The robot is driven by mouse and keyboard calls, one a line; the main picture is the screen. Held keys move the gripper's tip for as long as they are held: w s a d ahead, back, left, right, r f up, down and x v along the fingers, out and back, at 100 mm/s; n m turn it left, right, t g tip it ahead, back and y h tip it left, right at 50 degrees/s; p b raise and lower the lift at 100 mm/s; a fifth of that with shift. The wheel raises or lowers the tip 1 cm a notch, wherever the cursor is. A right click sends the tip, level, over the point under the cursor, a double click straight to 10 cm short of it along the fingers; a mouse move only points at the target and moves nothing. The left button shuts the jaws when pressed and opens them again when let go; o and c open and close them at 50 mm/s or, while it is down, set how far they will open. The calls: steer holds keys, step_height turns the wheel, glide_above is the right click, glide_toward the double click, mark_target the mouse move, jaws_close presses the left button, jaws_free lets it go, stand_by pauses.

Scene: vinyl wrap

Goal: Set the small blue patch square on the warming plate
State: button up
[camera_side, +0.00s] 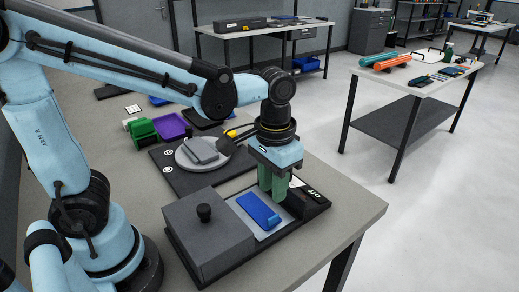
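The small blue patch (256,208) lies on a light grey plate (236,209), with its long side running roughly along the plate. A raised, lighter blue strip shows near its front right end. The light plate is part of a dark unit marked "OFF" and appears to be the warming plate. My gripper (272,194) points down with green fingers at the back right edge of the plate, just behind the patch. I cannot tell whether the fingertips touch the patch or plate, or whether there is a gap between them.
A dark grey box with a black knob (204,213) stands left of the plate. Behind it, a round grey disc (190,157) on a black base carries a grey block (202,150). Green (142,131) and purple (172,127) items stand further back. The table's front right corner is clear.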

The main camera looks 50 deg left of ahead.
steer(key=s+a+r+t, duration=0.1)
steer(key=a+r+t, duration=0.1)
steer(key=a+t, duration=0.5)
steer(key=shift+s+a+r, duration=0.2)
steer(key=shift+a, duration=0.3)
steer(key=shift+o, duration=0.5)
stand_by(0.4)
